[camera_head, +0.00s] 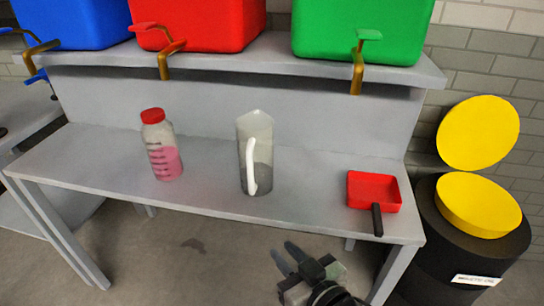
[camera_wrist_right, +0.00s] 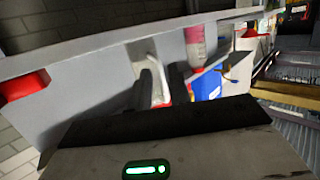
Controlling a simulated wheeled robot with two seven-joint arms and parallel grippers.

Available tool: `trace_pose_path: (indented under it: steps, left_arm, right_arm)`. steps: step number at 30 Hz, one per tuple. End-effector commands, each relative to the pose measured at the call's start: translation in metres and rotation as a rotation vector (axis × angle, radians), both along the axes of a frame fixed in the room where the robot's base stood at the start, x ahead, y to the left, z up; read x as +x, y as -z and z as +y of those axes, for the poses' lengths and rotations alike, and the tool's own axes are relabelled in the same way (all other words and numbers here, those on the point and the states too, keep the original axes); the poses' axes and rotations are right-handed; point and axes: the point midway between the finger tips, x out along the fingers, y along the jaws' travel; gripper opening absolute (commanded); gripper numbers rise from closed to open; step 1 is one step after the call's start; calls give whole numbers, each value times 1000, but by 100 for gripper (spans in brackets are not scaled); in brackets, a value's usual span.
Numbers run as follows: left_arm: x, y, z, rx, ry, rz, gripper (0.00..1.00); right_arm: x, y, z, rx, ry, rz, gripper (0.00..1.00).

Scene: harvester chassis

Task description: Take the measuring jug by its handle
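The measuring jug (camera_head: 246,150) stands upright on the grey bench, clear with a white handle (camera_head: 251,165) facing the front edge. In the right wrist view the jug (camera_wrist_right: 145,55) is ahead, partly hidden behind my fingers. My right gripper (camera_head: 283,250) is in front of the bench edge, below and slightly right of the jug in the head view. Its two dark fingers are apart with nothing between them, and it does not touch the jug. In the wrist view the right gripper (camera_wrist_right: 160,88) has the white handle showing between its fingers. My left gripper is in neither view.
A red-capped bottle with pink liquid (camera_head: 162,150) stands left of the jug. A red dustpan (camera_head: 373,190) lies to the right, its black handle over the front edge. Blue, red and green tanks with taps sit on the shelf above. A black bin with a yellow lid (camera_head: 478,205) stands right.

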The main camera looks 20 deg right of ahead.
Motion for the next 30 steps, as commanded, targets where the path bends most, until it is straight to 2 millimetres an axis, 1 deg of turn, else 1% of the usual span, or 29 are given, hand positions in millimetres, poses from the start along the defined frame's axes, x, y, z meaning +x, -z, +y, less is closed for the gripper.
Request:
trace_pose_path:
  steps: [1,3,6,8,12,16,19,22,26,30]
  left_arm:
    - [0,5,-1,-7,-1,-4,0]
    - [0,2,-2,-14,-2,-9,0]
    - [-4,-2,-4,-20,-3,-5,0]
    - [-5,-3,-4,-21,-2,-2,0]
    - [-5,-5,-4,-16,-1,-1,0]
    - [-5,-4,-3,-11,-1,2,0]
    - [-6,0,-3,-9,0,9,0]
    - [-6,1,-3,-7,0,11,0]
    - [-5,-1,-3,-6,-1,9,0]
    - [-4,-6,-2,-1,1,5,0]
  right_arm:
    - [9,-18,-5,11,21,-92,19]
    - [18,-40,-9,18,36,-176,19]
    - [33,-52,-9,21,43,-211,19]
    - [45,-53,-8,21,43,-211,19]
    - [76,-52,-6,20,46,-208,19]
    - [101,-52,-4,20,46,-205,19]
    - [114,-51,-2,21,45,-204,19]
    - [120,-50,-1,22,45,-203,19]
    - [129,-52,1,22,45,-203,19]
    - [150,-57,5,22,44,-203,19]
